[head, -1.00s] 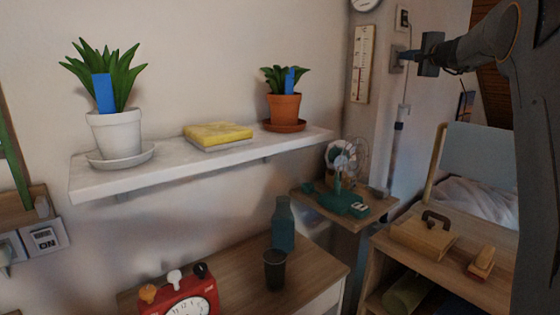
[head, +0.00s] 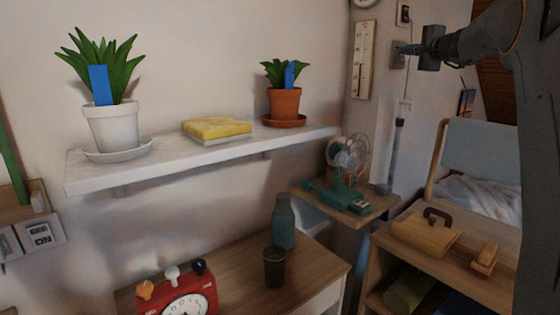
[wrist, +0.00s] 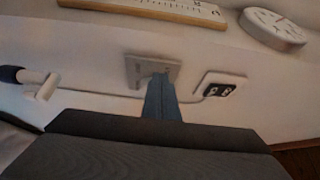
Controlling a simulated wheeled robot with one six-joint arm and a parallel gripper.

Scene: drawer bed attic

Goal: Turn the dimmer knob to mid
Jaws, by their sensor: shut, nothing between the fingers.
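A square grey wall plate (wrist: 135,74) is straight ahead in the wrist view, and it also shows at the upper right of the head view (head: 397,58). It looks like the dimmer's plate. My gripper (wrist: 161,80) is shut, with its blue-grey fingertips in front of the right half of this plate. The fingers cover the place where a knob would sit, so I cannot make out the knob or its angle. In the head view my gripper (head: 407,48) reaches the plate from the right. I cannot tell whether the fingertips touch the knob.
A white plate with a dark inset (wrist: 218,88) is just right of the dimmer plate. A thermometer (wrist: 165,10) and a round clock (wrist: 272,28) hang nearby. A white fitting (wrist: 40,86) sticks out at the left. A fan (head: 345,170) stands below.

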